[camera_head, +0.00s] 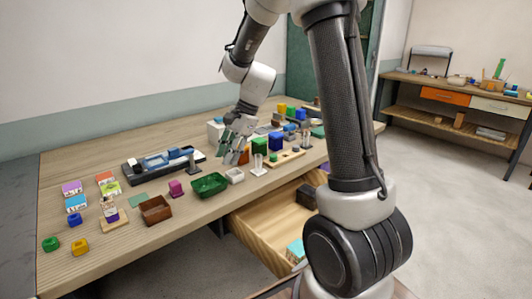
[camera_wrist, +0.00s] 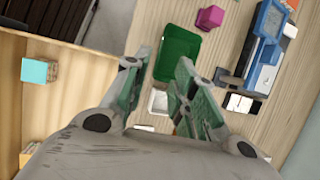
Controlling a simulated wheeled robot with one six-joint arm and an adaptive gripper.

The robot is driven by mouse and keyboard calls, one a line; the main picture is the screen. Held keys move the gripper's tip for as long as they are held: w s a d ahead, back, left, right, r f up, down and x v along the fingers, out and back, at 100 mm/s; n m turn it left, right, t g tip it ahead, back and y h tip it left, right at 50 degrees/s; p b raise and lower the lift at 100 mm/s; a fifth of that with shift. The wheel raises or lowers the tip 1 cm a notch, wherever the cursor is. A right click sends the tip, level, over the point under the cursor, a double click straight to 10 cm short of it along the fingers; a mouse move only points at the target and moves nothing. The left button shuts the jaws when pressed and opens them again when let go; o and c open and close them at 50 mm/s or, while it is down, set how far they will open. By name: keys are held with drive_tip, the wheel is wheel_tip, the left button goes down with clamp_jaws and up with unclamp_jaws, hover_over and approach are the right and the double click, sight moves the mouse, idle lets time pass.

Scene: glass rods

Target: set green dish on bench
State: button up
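The green dish (camera_head: 209,184) is a rectangular, shallow, empty-looking dish. It rests on the wooden bench (camera_head: 185,219) near its front edge, between a brown dish and a small white one. In the wrist view the green dish (camera_wrist: 180,55) is beyond my fingertips, at the upper middle. My gripper (camera_head: 233,158) is above the bench, behind and to the right of the green dish in the head view. In the wrist view my gripper (camera_wrist: 165,58) has its two fingers apart, with nothing held between them. The fingertips overlap the dish's near part in that picture.
A brown dish (camera_head: 156,210) stands left of the green one, a white dish (camera_head: 235,176) right. A magenta block (camera_head: 176,188) and a black tray (camera_head: 164,163) are behind. An open drawer (camera_head: 262,225) juts out below the bench front. Blocks crowd the right.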

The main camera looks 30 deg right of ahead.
drive_tip(key=s+d+r+n+t+h, duration=0.1)
drive_tip(key=s+d+r+n, duration=0.2)
drive_tip(key=s, duration=0.6)
drive_tip(key=s+d+r+n+t+h, duration=0.1)
drive_tip(key=s+d+r+n+h, duration=0.1)
drive_tip(key=s+r+n, duration=0.3)
drive_tip(key=s+d+r+n+t+h, duration=0.1)
drive_tip(key=s+d+r+n, duration=0.3)
drive_tip(key=s+n, duration=0.3)
drive_tip(key=s, duration=0.5)
drive_tip(key=shift+s+d+h, duration=0.2)
drive_tip(key=shift+s+h, duration=0.1)
drive_tip(key=shift+h, duration=0.1)
drive_tip(key=shift+d, duration=0.1)
